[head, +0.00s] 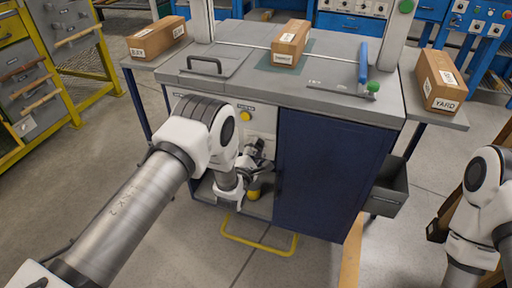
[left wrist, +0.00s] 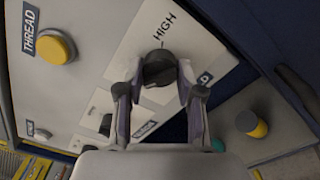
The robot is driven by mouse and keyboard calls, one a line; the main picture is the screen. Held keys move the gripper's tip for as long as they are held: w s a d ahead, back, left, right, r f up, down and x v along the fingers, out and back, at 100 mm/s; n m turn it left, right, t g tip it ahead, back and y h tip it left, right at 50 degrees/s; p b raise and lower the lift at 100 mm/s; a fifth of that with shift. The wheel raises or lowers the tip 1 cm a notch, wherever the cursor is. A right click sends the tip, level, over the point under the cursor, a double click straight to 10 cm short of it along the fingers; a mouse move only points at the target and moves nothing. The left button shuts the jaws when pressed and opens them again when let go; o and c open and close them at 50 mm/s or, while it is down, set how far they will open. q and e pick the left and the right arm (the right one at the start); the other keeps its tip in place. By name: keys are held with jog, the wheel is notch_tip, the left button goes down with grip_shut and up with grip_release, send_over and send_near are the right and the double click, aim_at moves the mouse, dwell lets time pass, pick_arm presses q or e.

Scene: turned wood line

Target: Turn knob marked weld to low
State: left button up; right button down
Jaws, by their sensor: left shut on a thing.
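A dark round knob (left wrist: 159,69) sits on the light panel (left wrist: 95,70) in the left wrist view. The word HIGH is printed beside it, with a short tick between word and knob. My left gripper (left wrist: 160,76) is shut on the knob, one finger on each side. In the head view my left gripper (head: 256,158) is at the cabinet front, where the arm and fingers hide the knob. My right arm shows at the right edge, its gripper out of frame.
A yellow button (left wrist: 55,47) marked THREAD is on the same panel. A yellow-and-black part (left wrist: 251,124) is beyond the right finger. A dark blue cabinet door (head: 325,170) stands right of my gripper. Cardboard boxes (head: 290,43) rest on the top.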

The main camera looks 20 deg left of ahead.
dwell(0.3)
pick_arm(q)
jog(key=o, duration=1.1)
jog(key=shift+o, duration=0.2)
jog(key=s, duration=1.2)
jog(key=shift+a, duration=0.2)
